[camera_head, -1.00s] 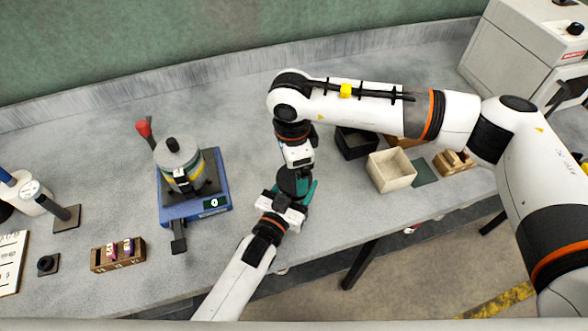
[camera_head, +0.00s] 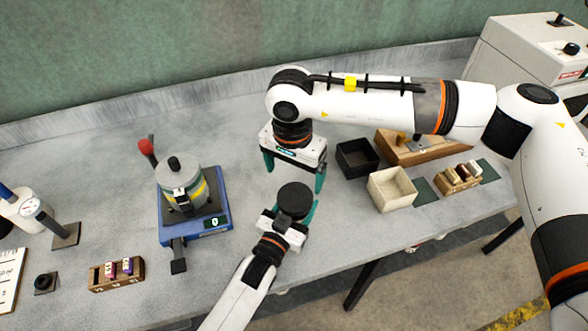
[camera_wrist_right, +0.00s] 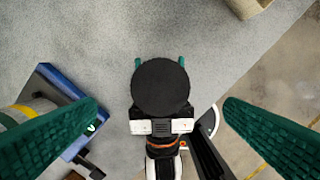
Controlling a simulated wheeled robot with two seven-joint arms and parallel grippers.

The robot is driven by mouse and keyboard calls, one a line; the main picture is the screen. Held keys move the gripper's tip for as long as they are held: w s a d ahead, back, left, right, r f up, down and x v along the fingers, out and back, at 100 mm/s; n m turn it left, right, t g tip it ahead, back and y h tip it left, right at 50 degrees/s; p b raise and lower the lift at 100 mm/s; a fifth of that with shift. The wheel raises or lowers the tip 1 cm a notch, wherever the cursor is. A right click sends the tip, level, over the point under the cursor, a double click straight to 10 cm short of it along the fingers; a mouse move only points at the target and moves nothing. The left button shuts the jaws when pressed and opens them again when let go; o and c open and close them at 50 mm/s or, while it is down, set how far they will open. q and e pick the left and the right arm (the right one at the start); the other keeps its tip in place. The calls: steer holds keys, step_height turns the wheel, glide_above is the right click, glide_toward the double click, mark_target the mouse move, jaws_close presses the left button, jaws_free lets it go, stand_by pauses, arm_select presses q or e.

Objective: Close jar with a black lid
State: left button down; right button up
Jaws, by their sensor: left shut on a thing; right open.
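The black lid (camera_head: 295,199) is seen from above as a round disc at my left gripper, near the table's front. It covers the jar, so the jar's body is hidden. My left gripper (camera_head: 297,212) is shut on the jar, its green fingers on either side below the lid. In the right wrist view the lid (camera_wrist_right: 160,87) is centred between the two wide-apart green fingers. My right gripper (camera_head: 293,172) is open and empty, behind and above the lid, apart from it.
A blue scale device (camera_head: 195,215) with a metal vessel stands at left. A black box (camera_head: 357,158), a cream box (camera_head: 392,189) and small wooden racks (camera_head: 458,179) lie to the right.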

mark_target(295, 196)
arm_select(q)
steer(key=shift+r, duration=0.1)
arm_select(e)
steer(key=shift+r, duration=0.1)
steer(key=shift+w+d+f, duration=0.1)
steer(key=shift+w+f, duration=0.05)
steer(key=shift+f, duration=3.9)
steer(key=shift+c, duration=0.3)
steer(key=c, duration=0.9)
steer(key=m, duration=0.4)
steer(key=shift+c, duration=0.2)
steer(key=o, duration=1.2)
steer(key=shift+c, duration=0.2)
step_height(295, 196, up, 12)
steer(key=shift+s, duration=0.25)
